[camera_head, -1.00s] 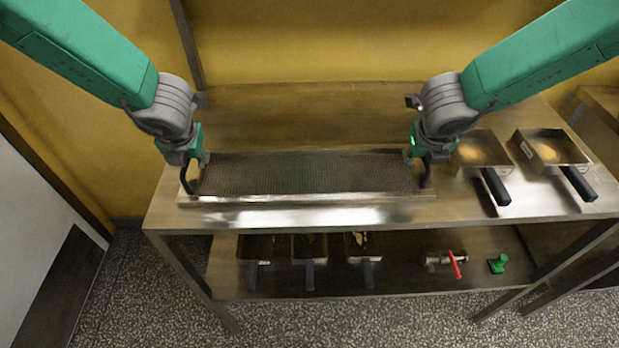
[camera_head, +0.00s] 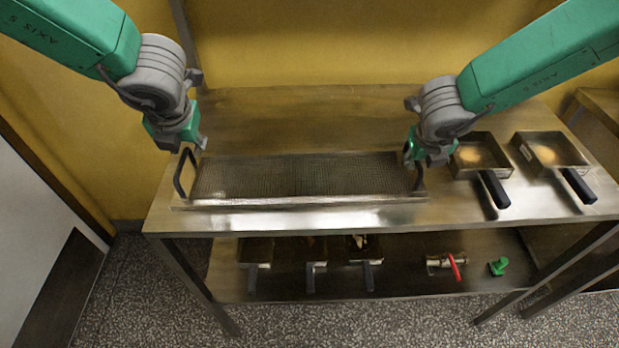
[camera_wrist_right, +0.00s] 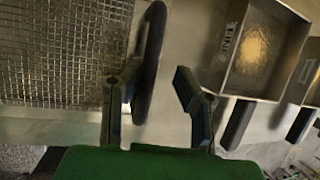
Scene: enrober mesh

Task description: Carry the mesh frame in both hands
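The mesh frame (camera_head: 300,176) is a long flat metal tray of wire mesh lying on the steel table. A black handle stands at each end. The left handle (camera_head: 182,173) is free, and my left gripper (camera_head: 192,147) is just above and behind it, apart from it. Its fingers are too small to judge. My right gripper (camera_head: 418,160) is at the right handle (camera_head: 420,180). In the right wrist view its fingers (camera_wrist_right: 155,95) are spread apart, with the black handle (camera_wrist_right: 150,60) between them, nearer the left finger. The mesh (camera_wrist_right: 65,50) fills the upper left.
Two square pans (camera_head: 481,152) (camera_head: 550,150) with black handles stand right of the frame on the tabletop (camera_head: 300,120). The lower shelf holds several dark-handled pans (camera_head: 255,252), a red-handled metal fitting (camera_head: 445,262) and a green item (camera_head: 498,266). The tabletop behind the frame is clear.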

